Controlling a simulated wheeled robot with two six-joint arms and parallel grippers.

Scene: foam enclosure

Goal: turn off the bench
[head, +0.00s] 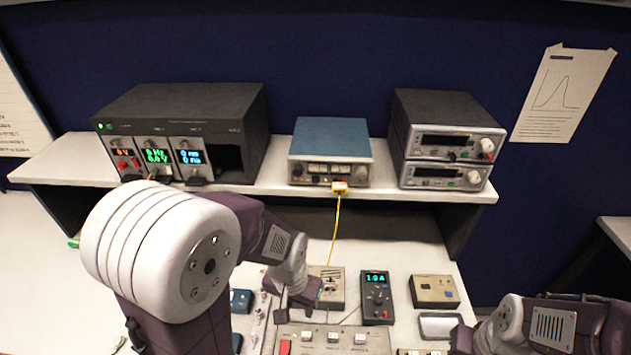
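The bench's black instrument rack (185,135) stands on the shelf at left. Its green light and its red, green and blue displays are lit. A blue-topped unit (329,155) has a yellow plug (340,188) in its front. Two stacked grey units (446,150) at right have dark displays. On the worktop, a dark box (376,297) shows a lit blue reading. A switch panel (320,338) carries a red switch (285,347) and several pale ones. My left gripper (287,302) is low over the worktop above this panel, its fingers mostly hidden. My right gripper (462,338) is at lower right, its opening unclear.
A beige box with a cable (330,287) stands close beside my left gripper. Another beige box (434,291) and a grey tray (440,325) lie near my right gripper. The yellow cable (335,230) hangs from the shelf (270,190). Blue items (241,301) sit left of the panel.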

